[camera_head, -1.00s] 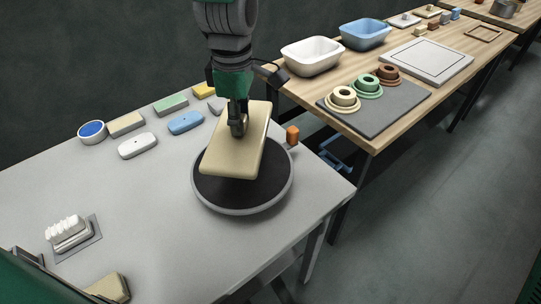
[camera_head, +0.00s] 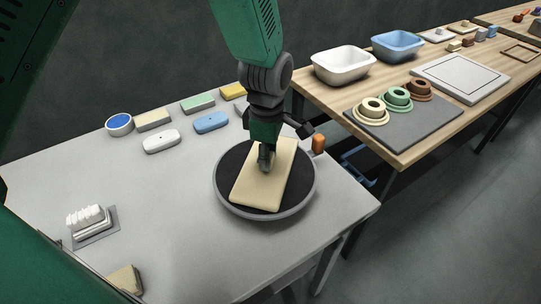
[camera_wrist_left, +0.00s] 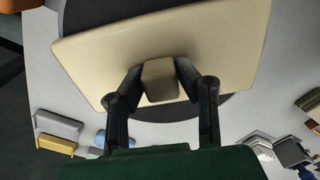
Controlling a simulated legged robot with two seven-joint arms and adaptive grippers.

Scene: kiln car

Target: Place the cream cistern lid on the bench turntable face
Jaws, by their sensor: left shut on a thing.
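The cream cistern lid (camera_head: 262,186) is a flat rounded slab with a block-shaped knob on top. It is over the dark round face of the turntable (camera_head: 228,180), which stands on the grey bench. I cannot tell whether the lid rests on the face or hangs just above it. My left gripper (camera_head: 265,160) points down at the lid. In the left wrist view its two fingers (camera_wrist_left: 160,85) are shut on the lid's knob (camera_wrist_left: 160,82), and the lid (camera_wrist_left: 225,50) covers much of the dark face. My right gripper is not in view.
White (camera_head: 162,141) and blue (camera_head: 211,122) lids and other blocks lie behind the turntable. A wooden table (camera_head: 440,128) holds basins and rings. The bench's front middle is clear.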

